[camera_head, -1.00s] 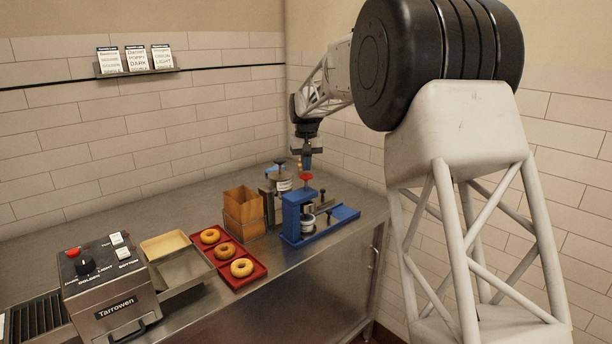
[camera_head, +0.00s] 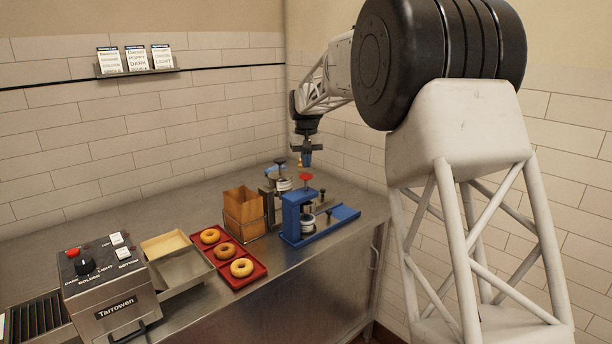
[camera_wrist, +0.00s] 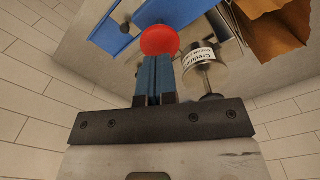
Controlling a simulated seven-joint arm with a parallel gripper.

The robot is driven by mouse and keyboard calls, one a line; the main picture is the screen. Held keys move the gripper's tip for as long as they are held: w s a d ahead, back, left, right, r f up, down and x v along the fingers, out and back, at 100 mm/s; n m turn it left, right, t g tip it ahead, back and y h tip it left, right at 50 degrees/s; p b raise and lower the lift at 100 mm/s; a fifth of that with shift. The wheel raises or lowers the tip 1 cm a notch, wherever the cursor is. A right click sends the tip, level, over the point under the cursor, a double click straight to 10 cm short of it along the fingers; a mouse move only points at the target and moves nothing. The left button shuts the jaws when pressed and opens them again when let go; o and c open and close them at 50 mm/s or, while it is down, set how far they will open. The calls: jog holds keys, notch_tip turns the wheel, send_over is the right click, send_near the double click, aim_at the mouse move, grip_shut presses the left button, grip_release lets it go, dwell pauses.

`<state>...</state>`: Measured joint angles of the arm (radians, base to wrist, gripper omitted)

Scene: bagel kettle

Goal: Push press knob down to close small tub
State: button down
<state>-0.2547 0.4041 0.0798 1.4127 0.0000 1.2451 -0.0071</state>
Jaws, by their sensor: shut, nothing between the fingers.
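The blue press (camera_head: 291,215) stands on the counter with its red knob (camera_head: 305,177) on top. The small tub (camera_head: 307,223) sits inside the press frame, partly hidden by it; I cannot tell how its lid sits. My gripper (camera_head: 306,163) points down with its blue fingers shut and empty, just above and behind the knob in the head view. In the wrist view the red knob (camera_wrist: 159,40) shows right beyond the shut fingertips (camera_wrist: 155,60). I cannot tell whether they touch. Part of the blue press (camera_wrist: 110,35) shows there too.
A labelled tub (camera_wrist: 206,72) with a dark-tipped dispenser stands beside the fingers in the wrist view. The wall is close behind.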

jog(key=shift+r, duration=2.95)
jog(key=s+d+r+m, duration=0.1)
jog(key=s+d, duration=0.4)
jog(key=s, duration=0.5)
jog(key=s+d+r+t, duration=0.1)
jog(key=s+d, duration=0.5)
jog(key=s, duration=0.4)
jog(key=s+d+r+m, duration=0.1)
jog(key=s+d+r, duration=0.1)
jog(key=s+d, duration=0.5)
jog(key=s+d+f, duration=0.2)
jog(key=s+f, duration=0.2)
jog(key=s, duration=0.7)
jog(key=s+d+f+t, duration=0.1)
jog(key=s+f, duration=0.4)
jog(key=s, duration=0.7)
jog(key=s+d+f+m, duration=0.1)
jog(key=s+d+f, duration=0.2)
jog(key=s, duration=0.8)
notch_tip(320, 180, down, 2)
jog(key=shift+s+t, duration=0.25)
jog(key=shift+t, duration=0.05)
